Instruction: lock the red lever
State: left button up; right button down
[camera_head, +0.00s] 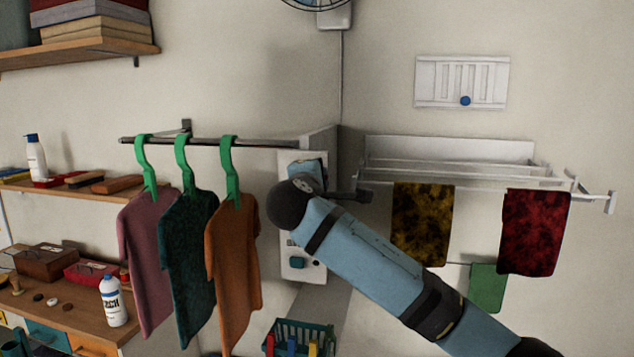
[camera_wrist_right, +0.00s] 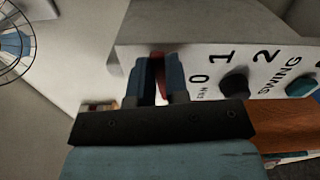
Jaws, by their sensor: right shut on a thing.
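The red lever (camera_wrist_right: 158,66) shows in the right wrist view as a small red piece on a white panel (camera_wrist_right: 218,55), beside the "0" mark. My right gripper (camera_wrist_right: 158,77) has its two blue fingers on either side of the lever and is shut on it. Most of the lever is hidden between the fingers. In the head view my right arm reaches from the lower right to the white wall panel (camera_head: 290,273), and my wrist covers the lever. My left gripper is in neither view.
The panel also carries a black knob (camera_wrist_right: 235,82) and a teal knob (camera_wrist_right: 301,84). An orange shirt (camera_head: 233,270) and other clothes hang just left of the panel. A drying rack (camera_head: 470,168) with cloths is to the right. A green basket (camera_head: 303,335) stands below.

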jog(key=shift+f, duration=0.1)
jog(key=c, duration=1.1)
grip_release()
jog(key=b+v, duration=0.3)
jog(key=v, duration=1.1)
jog(key=shift+w+d, duration=0.1)
